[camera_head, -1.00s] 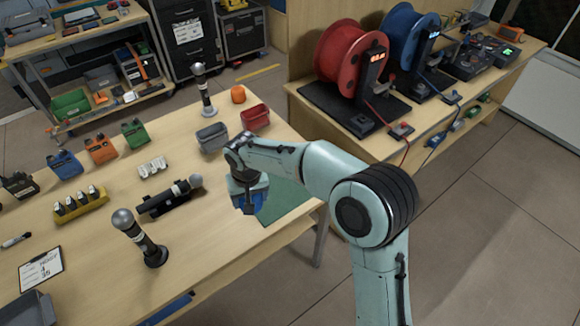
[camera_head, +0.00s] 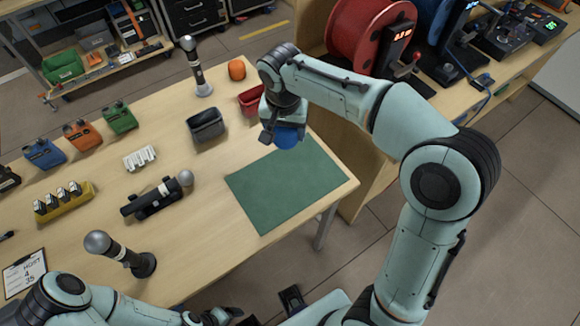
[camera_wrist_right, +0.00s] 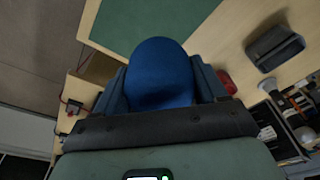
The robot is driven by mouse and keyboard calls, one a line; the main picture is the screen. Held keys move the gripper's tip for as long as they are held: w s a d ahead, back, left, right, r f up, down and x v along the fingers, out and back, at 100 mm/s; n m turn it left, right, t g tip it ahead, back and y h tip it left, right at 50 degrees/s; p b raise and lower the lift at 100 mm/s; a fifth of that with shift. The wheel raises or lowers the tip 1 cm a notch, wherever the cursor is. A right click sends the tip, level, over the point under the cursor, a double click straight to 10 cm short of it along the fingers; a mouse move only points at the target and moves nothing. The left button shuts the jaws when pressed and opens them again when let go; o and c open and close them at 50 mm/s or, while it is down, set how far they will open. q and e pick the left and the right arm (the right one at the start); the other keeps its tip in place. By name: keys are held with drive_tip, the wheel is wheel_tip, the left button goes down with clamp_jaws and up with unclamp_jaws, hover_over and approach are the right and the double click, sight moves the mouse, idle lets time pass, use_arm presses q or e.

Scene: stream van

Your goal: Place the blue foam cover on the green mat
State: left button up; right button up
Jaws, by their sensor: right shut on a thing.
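My right gripper (camera_head: 279,126) is shut on the blue foam cover (camera_head: 287,138), a rounded blue piece. The right wrist view shows the cover (camera_wrist_right: 160,72) between the two dark fingers. The green mat (camera_head: 285,190) lies flat and bare at the right end of the wooden table. The cover is in the air near the mat's far edge; its exact height is hard to judge. The mat (camera_wrist_right: 145,20) also shows in the right wrist view, beyond the cover. My left gripper (camera_head: 226,315) shows only partly at the bottom edge, and its jaws are unclear.
A grey bin (camera_head: 206,126) and a red bin (camera_head: 252,101) stand close to the right gripper. An orange ball-like item (camera_head: 237,69) and an upright microphone (camera_head: 197,68) are behind them. Another microphone (camera_head: 122,254) stands at the front left. A red reel (camera_head: 368,35) stands on the bench behind.

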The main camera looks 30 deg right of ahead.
drive_tip(key=b, duration=0.2)
hover_over(287, 177)
drive_tip(key=f, duration=1.5)
drive_tip(key=shift+s+a, duration=0.2)
drive_tip(key=shift+s, duration=0.1)
use_arm(q)
drive_tip(key=shift+s+f, duration=0.3)
drive_tip(key=shift+f, duration=0.35)
drive_tip(key=shift+s+f, duration=0.3)
drive_tip(key=shift+f, duration=0.3)
use_arm(e)
drive_tip(key=shift+f, duration=2.4)
use_arm(q)
drive_tip(key=shift+f, duration=0.1)
use_arm(e)
drive_tip(key=shift+f, duration=0.2)
use_arm(q)
drive_tip(key=shift+s, duration=0.1)
use_arm(e)
drive_tip(key=o, duration=1.2)
drive_tip(key=shift+r, duration=0.15)
